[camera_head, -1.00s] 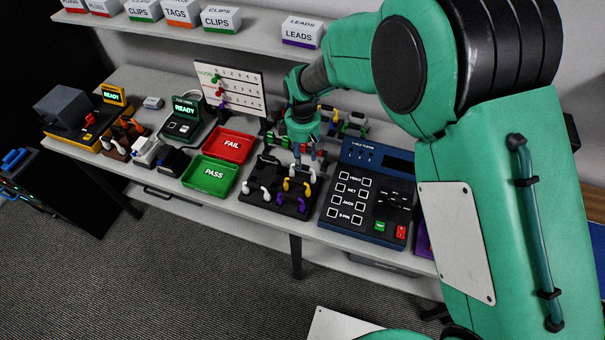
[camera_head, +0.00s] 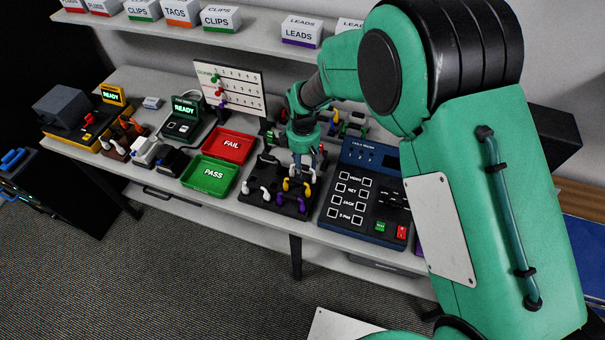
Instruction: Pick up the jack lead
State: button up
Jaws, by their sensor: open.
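A black rack (camera_head: 268,199) on the table holds several leads: white ones at the left (camera_head: 248,187), a yellow one (camera_head: 291,184) at the middle right, and purple ones (camera_head: 281,200) at the front. No label shows which of them is the jack lead. My gripper (camera_head: 301,172) points down over the back right part of this rack, close behind the yellow lead. Its fingers are open and small in the view. Whether they touch a lead there cannot be told. My gripper and wrist hide part of the rack's back.
A dark blue cable tester (camera_head: 333,222) stands close at the right of the rack. A red FAIL tray (camera_head: 246,151) and a green PASS tray (camera_head: 229,189) lie at the left. More coloured leads (camera_head: 352,128) stand behind my wrist. A score board (camera_head: 240,80) stands at the back.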

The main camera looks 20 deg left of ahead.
dwell(0.4)
grip_shut()
jog(key=shift+r, duration=0.15)
jog(key=shift+r+p, duration=0.55)
jog(key=shift+r, duration=4.35)
jog(key=shift+r, duration=0.1)
jog(key=shift+r+p, duration=0.95)
jog(key=shift+r, duration=0.45)
jog(key=shift+w+d, duration=0.1)
